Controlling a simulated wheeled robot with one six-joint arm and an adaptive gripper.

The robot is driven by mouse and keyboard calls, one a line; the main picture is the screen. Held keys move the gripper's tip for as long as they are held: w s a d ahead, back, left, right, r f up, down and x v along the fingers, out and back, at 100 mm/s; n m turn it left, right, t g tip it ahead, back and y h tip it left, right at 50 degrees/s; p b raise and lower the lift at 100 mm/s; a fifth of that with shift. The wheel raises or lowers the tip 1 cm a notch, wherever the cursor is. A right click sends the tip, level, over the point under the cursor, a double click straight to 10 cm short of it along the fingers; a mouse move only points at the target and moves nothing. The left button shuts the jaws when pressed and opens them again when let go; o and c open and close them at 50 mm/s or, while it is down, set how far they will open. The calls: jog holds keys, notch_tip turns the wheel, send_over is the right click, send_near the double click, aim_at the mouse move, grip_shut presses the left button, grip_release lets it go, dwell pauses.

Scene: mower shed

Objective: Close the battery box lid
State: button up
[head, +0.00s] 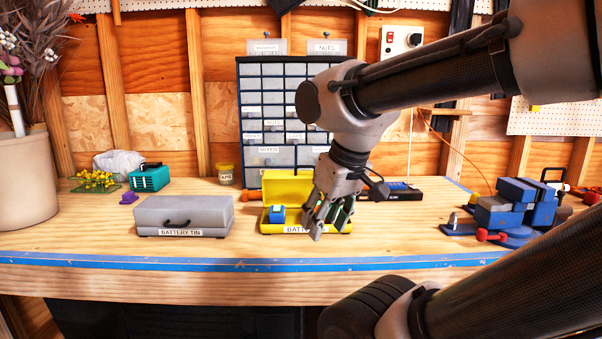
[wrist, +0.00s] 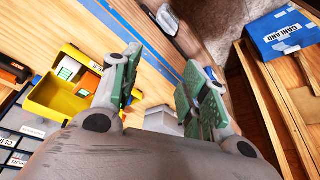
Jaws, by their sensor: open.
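The yellow battery box (head: 345,228) stands on the workbench in the head view, with its yellow lid (head: 287,187) raised at the back. A blue battery-like block (head: 278,214) sits inside at the left. My gripper (head: 326,228) is open, with no object visible between its fingers. In the head view it overlaps the box's right side and hides part of the front label; contact cannot be told. In the wrist view, the yellow box (wrist: 68,103) lies left of my open gripper (wrist: 163,60).
A closed grey battery tin (head: 184,213) stands left of the box. A parts cabinet (head: 270,95) stands behind it. A blue vise (head: 515,205) is at the right. A blue box (wrist: 285,32) appears beyond the bench edge.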

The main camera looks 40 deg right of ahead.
jog(key=shift+d+f, duration=0.25)
jog(key=shift+f, duration=0.05)
jog(key=c, duration=0.3)
jog(key=shift+w+d+f+m+g, duration=0.3)
jog(key=shift+f+g, duration=0.15)
jog(key=shift+g, duration=0.15)
jog(key=c, duration=0.3)
jog(key=w, duration=0.2)
jog(key=d, duration=0.1)
jog(key=shift+w+d+r+m, duration=0.1)
jog(key=shift+w+r+m, duration=0.2)
jog(key=shift+w, duration=0.1)
grip_shut()
jog(key=m+h, duration=0.2)
jog(key=m, duration=0.2)
send_near(305, 172)
jog(key=shift+w+d+f+g, duration=0.15)
jog(key=shift+w+d+g, duration=0.25)
jog(key=shift+w+d, duration=0.25)
notch_tip(305, 172, up, 5)
jog(key=w+d+m, duration=0.1)
jog(key=w, duration=0.2)
jog(key=shift+m+t, duration=0.3)
jog(key=shift+t, duration=0.1)
jog(key=f, duration=0.8)
jog(key=shift+s+f, duration=0.25)
jog(key=shift+f, duration=0.15)
jog(key=shift+s+a+f, duration=0.1)
jog(key=shift+s+a, duration=0.15)
jog(key=shift+s, duration=0.2)
